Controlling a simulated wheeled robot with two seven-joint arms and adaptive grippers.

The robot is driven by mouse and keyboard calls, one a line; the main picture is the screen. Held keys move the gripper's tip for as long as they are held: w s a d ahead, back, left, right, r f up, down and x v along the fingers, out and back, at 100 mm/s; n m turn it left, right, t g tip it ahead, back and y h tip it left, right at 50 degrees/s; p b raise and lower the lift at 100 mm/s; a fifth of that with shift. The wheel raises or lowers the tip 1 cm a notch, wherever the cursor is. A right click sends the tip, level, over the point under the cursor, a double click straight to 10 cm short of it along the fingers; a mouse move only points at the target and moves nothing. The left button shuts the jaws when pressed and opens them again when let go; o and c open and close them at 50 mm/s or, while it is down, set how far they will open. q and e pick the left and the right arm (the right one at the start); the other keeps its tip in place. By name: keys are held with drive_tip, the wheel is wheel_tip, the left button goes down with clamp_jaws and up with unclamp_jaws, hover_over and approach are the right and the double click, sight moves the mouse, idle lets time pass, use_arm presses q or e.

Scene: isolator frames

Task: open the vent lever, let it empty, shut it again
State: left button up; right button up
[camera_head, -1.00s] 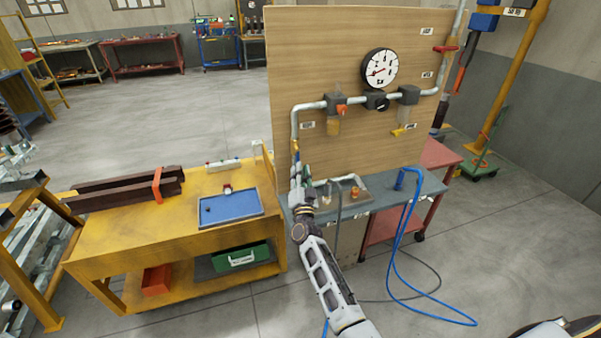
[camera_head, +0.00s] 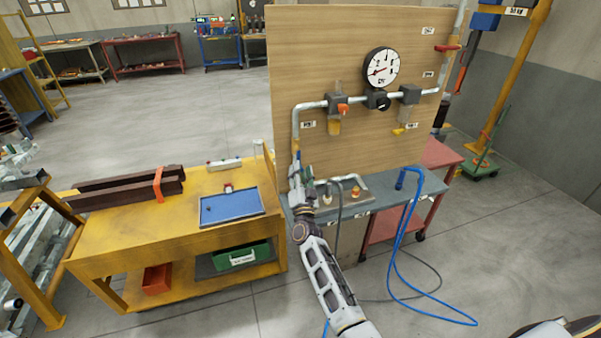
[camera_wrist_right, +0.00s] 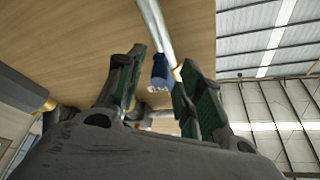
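My right gripper (camera_head: 300,178) is at the left edge of the wooden panel, in front of the downward pipe. In the right wrist view its two green-padded fingers (camera_wrist_right: 158,95) stand apart. A blue piece (camera_wrist_right: 161,70), probably the vent lever's grip, shows between them, nearer the right-hand finger; contact cannot be told. The round gauge (camera_head: 381,67) has a red needle pointing left and slightly down. My left gripper is not in view.
The wooden panel (camera_head: 350,140) stands behind my gripper. A grey bench (camera_head: 385,195) below carries fittings and a blue hose (camera_head: 405,225). A yellow table (camera_head: 140,228) with a blue tray (camera_head: 230,206) stands at left. The floor in front is clear apart from hoses.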

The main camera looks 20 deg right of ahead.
drive_tip(key=v, duration=1.1)
drive_tip(key=shift+s, duration=0.25)
drive_tip(key=shift+a+f, duration=0.1)
drive_tip(key=shift+a, duration=0.05)
idle(0.4)
